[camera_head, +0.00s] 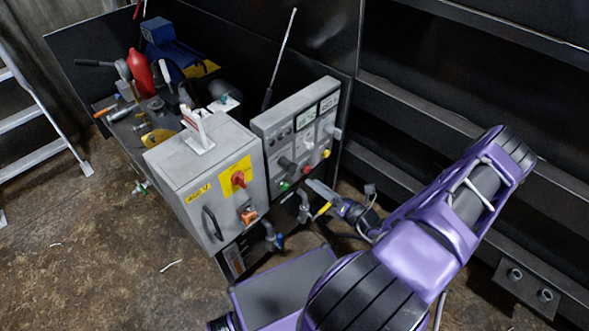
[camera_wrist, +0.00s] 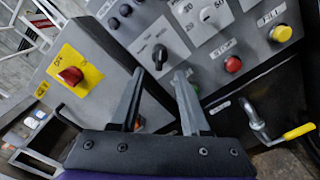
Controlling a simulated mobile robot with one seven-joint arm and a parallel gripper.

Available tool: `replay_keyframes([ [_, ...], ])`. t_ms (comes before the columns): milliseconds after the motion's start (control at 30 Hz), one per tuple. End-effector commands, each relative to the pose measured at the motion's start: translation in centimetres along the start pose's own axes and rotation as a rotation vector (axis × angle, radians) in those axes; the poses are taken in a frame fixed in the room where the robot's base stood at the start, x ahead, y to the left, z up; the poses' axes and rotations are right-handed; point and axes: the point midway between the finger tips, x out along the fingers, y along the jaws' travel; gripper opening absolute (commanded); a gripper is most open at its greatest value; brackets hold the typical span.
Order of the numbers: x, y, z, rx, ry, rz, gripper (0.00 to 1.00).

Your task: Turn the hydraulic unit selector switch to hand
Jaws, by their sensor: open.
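The grey control panel (camera_head: 262,124) stands behind the cabinet and also fills the top of the wrist view (camera_wrist: 196,62). A black selector knob (camera_wrist: 160,57) on it lies just beyond and between my fingertips in the wrist view; the gap in depth is hard to judge. It seems to be the black knob (camera_head: 287,164) in the head view. Its label is too small to read, so I cannot confirm that it is the hydraulic unit selector or its setting. My gripper (camera_wrist: 159,73) is open and empty, pointing at the panel. It also shows in the head view (camera_head: 313,187).
A grey cabinet (camera_head: 195,170) with a red rotary switch (camera_head: 239,179) stands left of the panel. Red (camera_wrist: 233,65) and yellow (camera_wrist: 281,33) buttons sit right of the knob. A yellow-handled valve (camera_wrist: 298,131) sticks out below. Dark metal structure lies right of my arm.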

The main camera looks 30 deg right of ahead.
Motion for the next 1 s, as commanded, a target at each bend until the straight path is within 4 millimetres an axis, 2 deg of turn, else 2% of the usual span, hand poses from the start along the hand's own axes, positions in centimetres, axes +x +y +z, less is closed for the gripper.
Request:
replay_keyframes([
  [200,4.8,0.0,-0.1,0.000,0.001,0.003,0.46],
  [433,8.3,0.0,-0.1,0.000,0.002,0.001,0.46],
  [600,9.3,0.0,-0.1,0.001,0.001,0.000,0.46],
  [867,9.4,0.0,-0.1,0.001,0.001,0.000,0.46],
  [1000,9.4,0.0,-0.1,0.001,0.001,0.000,0.25],
])
